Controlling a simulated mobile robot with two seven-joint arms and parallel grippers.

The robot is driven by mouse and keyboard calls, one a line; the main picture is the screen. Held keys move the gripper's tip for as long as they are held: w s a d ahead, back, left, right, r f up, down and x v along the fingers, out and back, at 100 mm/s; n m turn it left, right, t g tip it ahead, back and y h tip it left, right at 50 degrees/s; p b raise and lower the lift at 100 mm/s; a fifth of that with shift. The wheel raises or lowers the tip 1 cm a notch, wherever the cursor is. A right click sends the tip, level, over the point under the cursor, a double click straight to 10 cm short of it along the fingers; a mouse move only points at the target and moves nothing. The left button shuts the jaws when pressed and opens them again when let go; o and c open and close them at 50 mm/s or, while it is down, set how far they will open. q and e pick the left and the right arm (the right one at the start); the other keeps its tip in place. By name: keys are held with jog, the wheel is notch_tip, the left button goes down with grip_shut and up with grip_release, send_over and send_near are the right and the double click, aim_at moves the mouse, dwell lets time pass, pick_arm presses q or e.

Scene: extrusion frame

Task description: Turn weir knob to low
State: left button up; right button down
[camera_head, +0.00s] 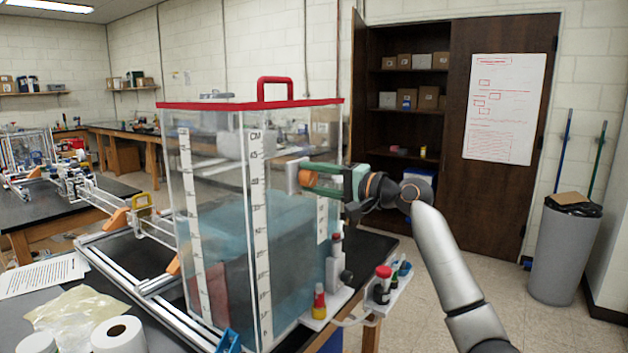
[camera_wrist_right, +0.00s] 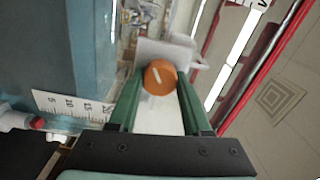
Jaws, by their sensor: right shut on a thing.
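The weir knob (camera_wrist_right: 160,77) is a round orange knob with a white pointer line, seen in the right wrist view. It sits on a pale plate (camera_wrist_right: 165,52), and a bit of orange shows in the head view (camera_head: 308,173) at the tank's right side. My right gripper (camera_head: 303,176) has green fingers and is shut on the knob, one finger on each side. The pointer line lies slanted in the wrist view. I cannot read any low mark beside it. The clear water tank (camera_head: 215,190) has a red rim and scales. My left gripper is not in view.
Bottles (camera_head: 383,284) and a small stand (camera_head: 335,265) are below my right arm by the tank. Metal rails (camera_head: 140,285) run along the left of the bench. A paper roll (camera_head: 118,335) is at front left. Floor right of my arm is clear up to a grey bin (camera_head: 565,250).

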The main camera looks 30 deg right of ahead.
jog(key=n, duration=0.3)
jog(key=shift+n+b, duration=0.3)
jog(key=shift+n, duration=0.1)
jog(key=n, duration=0.3)
jog(key=shift+n+b, duration=0.3)
jog(key=shift+b, duration=0.1)
jog(key=n, duration=0.3)
jog(key=shift+a+n+b, duration=0.1)
jog(key=shift+n+b, duration=0.3)
jog(key=n, duration=0.3)
jog(key=shift+b, duration=0.4)
jog(key=n, duration=0.4)
jog(key=shift+b, duration=0.4)
jog(key=n, duration=0.3)
jog(key=shift+a+n+b, duration=0.1)
jog(key=shift+n+b, duration=0.25)
jog(key=shift+n, duration=0.05)
jog(key=n, duration=0.3)
jog(key=shift+b, duration=0.3)
jog(key=shift+s+n, duration=0.1)
jog(key=shift+n, duration=2)
